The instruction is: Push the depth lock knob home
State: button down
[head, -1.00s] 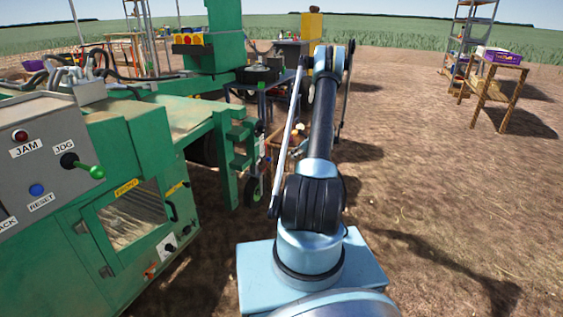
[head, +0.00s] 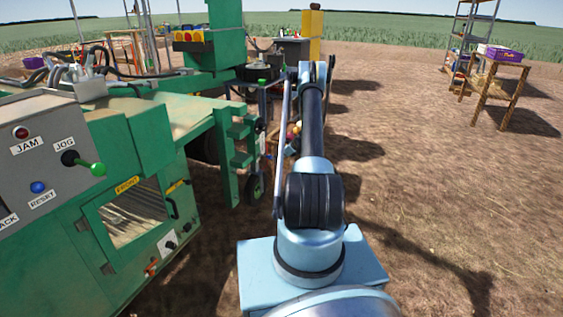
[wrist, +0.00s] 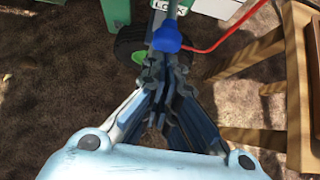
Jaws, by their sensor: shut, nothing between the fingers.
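In the wrist view, a blue knob (wrist: 167,37) sits on the end of a grey shaft at the top middle, beside a white label (wrist: 163,5) whose text is partly hidden and seems to end in "CK". My gripper (wrist: 165,66) is shut and empty, its fingertips just below the knob in the picture. I cannot tell whether they touch it. In the head view, my arm reaches away past the green machine (head: 130,135); my gripper and the knob are hidden there.
A black wheel with a green hub (wrist: 135,42) stands behind the knob. A red cable (wrist: 215,40) runs from near the knob to the upper right. A wooden stand (wrist: 290,85) fills the right of the wrist view. Bare soil (head: 450,190) is open at right in the head view.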

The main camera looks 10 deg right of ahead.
jog(key=shift+w+a, duration=0.1)
jog(key=shift+a, duration=0.05)
jog(key=shift+w+a, duration=0.55)
jog(key=shift+a, duration=0.2)
jog(key=shift+w+a, duration=0.5)
jog(key=shift+a, duration=0.2)
send_near(271, 156)
jog(key=s+d, duration=0.1)
jog(key=d, duration=0.1)
jog(key=s+d, duration=0.1)
jog(key=d, duration=0.1)
jog(key=shift+s+f, duration=0.2)
